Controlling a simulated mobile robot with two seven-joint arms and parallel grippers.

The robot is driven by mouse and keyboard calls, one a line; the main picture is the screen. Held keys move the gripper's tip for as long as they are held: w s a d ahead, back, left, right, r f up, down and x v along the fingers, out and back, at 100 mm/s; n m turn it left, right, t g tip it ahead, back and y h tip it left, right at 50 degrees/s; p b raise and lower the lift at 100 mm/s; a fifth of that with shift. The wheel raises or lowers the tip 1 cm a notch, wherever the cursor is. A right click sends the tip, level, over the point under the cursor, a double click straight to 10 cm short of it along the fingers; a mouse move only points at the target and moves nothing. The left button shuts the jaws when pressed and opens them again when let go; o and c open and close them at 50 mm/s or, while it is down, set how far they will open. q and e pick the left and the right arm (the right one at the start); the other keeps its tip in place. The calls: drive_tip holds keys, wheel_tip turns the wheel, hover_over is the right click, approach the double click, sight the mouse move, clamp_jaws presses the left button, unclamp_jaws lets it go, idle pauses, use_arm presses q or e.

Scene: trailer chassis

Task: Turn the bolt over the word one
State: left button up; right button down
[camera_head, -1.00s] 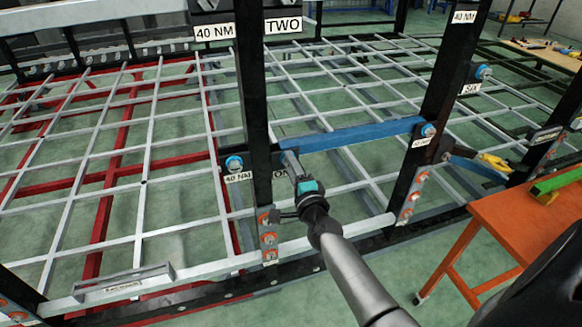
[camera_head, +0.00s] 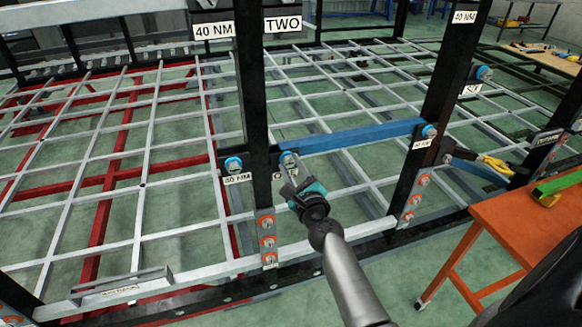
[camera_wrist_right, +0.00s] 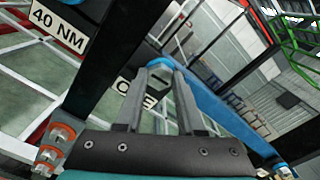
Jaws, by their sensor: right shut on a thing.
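The blue bolt (camera_head: 288,158) over the word ONE sits on a plate beside the black upright, at the left end of the blue bar. In the right wrist view the bolt's blue head (camera_wrist_right: 160,63) lies between my fingertips. My right gripper (camera_head: 289,170) reaches up from below and is shut on this bolt. The white ONE label (camera_wrist_right: 128,86) is partly hidden behind the fingers. A second blue bolt (camera_head: 233,164) sits left of the upright, above a 40 NM label (camera_head: 237,178). My left gripper is not in view.
The black upright (camera_head: 254,100) stands just left of my gripper. The blue bar (camera_head: 350,136) runs right to another upright (camera_head: 440,100) with a blue bolt (camera_head: 429,131). Orange bolts (camera_head: 267,241) line the post below. An orange table (camera_head: 490,215) stands at right.

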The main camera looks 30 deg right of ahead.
drive_tip(key=m, duration=0.3)
drive_tip(key=shift+s+a+f+m, duration=0.1)
drive_tip(key=shift+f+m, duration=0.2)
drive_tip(key=shift+m, duration=0.1)
drive_tip(key=m, duration=0.2)
drive_tip(key=shift+m+p, duration=0.3)
drive_tip(key=m+p, duration=0.1)
drive_tip(key=m, duration=0.5)
drive_tip(key=shift+m+p, duration=0.3)
drive_tip(key=c, duration=1)
unclamp_jaws()
drive_tip(key=o, duration=0.5)
drive_tip(key=shift+s+r, duration=0.15)
drive_tip(key=shift+r, duration=0.1)
drive_tip(key=shift+r, duration=0.1)
